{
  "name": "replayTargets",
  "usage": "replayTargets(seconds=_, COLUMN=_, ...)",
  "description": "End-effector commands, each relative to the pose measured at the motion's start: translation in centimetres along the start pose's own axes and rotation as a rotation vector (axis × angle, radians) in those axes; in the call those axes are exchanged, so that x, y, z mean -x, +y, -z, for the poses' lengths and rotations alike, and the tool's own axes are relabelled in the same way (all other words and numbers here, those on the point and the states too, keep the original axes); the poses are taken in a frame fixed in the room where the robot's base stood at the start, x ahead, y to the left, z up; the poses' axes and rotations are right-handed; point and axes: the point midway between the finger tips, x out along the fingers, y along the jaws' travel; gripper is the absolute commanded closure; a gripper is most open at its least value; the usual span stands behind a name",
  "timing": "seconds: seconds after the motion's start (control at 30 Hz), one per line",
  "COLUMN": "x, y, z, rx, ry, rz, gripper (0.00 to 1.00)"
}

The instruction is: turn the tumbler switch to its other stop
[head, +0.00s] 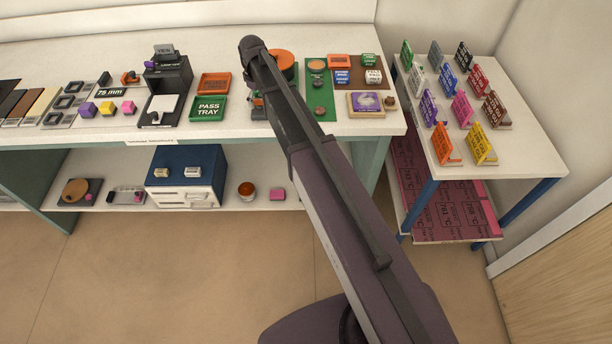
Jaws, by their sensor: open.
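I cannot make out the tumbler switch for certain in the head view; the fittings on the devices are too small to tell. A black device (170,76) with a white plate at its front stands on the bench top, left of the middle. A blue-topped white box (186,157) stands on the lower shelf. My arm reaches from the bottom of the picture up over the bench, its far end above the orange round thing's left side. My gripper is not clearly visible; the arm hides the area beneath it.
The bench top (225,135) holds a green PASS TRAY (208,109), an orange tray (214,84), a green mat (318,84) and an orange round thing (284,62). A side table (443,165) carries several coloured signs. The floor (150,270) in front is clear.

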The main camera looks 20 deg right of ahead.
Motion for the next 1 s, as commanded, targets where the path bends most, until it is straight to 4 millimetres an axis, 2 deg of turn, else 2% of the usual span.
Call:
replayTargets(seconds=0.97, x=0.00, y=0.00, z=0.00, rx=0.644, ry=0.000, rz=0.000, gripper=0.09)
replayTargets(seconds=1.0, x=0.76, y=0.00, z=0.00, rx=0.645, ry=0.000, rz=0.000, gripper=0.09)
